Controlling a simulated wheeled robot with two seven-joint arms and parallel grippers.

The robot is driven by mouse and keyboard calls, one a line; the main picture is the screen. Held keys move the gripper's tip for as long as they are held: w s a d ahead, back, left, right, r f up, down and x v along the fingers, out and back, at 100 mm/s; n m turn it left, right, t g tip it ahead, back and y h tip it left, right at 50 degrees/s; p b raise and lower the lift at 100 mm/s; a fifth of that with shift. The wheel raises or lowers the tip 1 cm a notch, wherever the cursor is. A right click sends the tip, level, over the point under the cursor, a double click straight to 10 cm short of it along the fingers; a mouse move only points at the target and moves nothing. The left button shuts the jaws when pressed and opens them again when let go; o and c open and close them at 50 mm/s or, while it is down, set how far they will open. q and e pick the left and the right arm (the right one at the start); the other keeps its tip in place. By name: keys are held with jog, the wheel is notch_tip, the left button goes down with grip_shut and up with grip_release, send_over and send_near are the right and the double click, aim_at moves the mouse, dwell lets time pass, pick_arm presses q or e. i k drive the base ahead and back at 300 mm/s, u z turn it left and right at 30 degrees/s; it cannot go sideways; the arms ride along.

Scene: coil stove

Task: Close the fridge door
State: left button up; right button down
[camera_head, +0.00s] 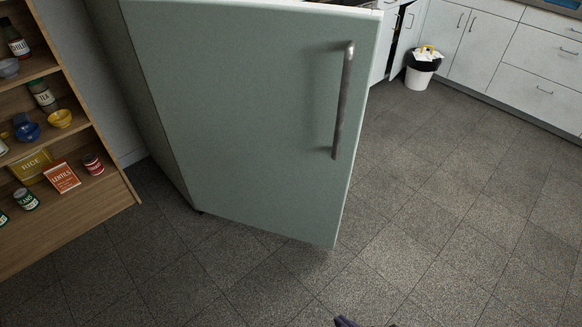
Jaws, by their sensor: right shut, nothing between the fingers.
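The fridge door (245,110) is a large pale green panel in the upper middle of the head view. Its grey vertical bar handle (343,105) is near the right edge. The door's lower right corner stands out toward me over the floor, so it looks swung open, though how far is hard to tell. The fridge's inside is hidden behind it. My right gripper (346,321) shows only as a small dark tip at the bottom edge, shut and empty, below and apart from the door. My left gripper is not in view.
A wooden shelf (105,208) with jars, bowls and packets stands at the left. White cabinets (492,50) line the back right, with a white bin (418,77) with a black liner beside them. The grey tiled floor (440,200) is clear in front and to the right.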

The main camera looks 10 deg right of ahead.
aim_at(261, 104)
jog(key=u, duration=1.15)
jog(key=i, duration=0.95)
jog(key=z, duration=1.45)
